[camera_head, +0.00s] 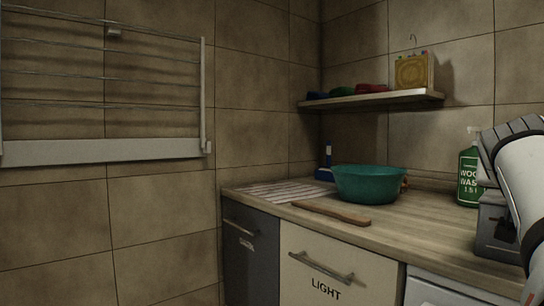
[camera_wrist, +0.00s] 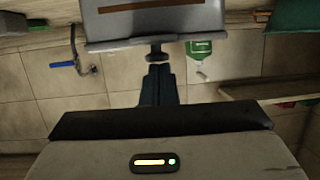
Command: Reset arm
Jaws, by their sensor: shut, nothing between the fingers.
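My white arm enters the camera_head view at the right edge, bent over the counter; its gripper fingers cannot be made out there. In the camera_wrist view, the dark fingers of my gripper (camera_wrist: 158,85) point up the picture, close together, with nothing between them. A grey box-like thing (camera_wrist: 155,22) shows beyond the fingertips. A grey boxy thing (camera_head: 494,228) also stands on the counter by my arm in the camera_head view. I cannot tell whether the fingertips touch it.
The wooden counter (camera_head: 430,231) holds a teal basin (camera_head: 366,184), a wooden paddle (camera_head: 331,212), a blue brush (camera_head: 326,162) and a green bottle (camera_head: 468,177). A wall shelf (camera_head: 372,99) holds a box and coloured items. A drying rack (camera_head: 110,150) hangs left. The counter's front middle is clear.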

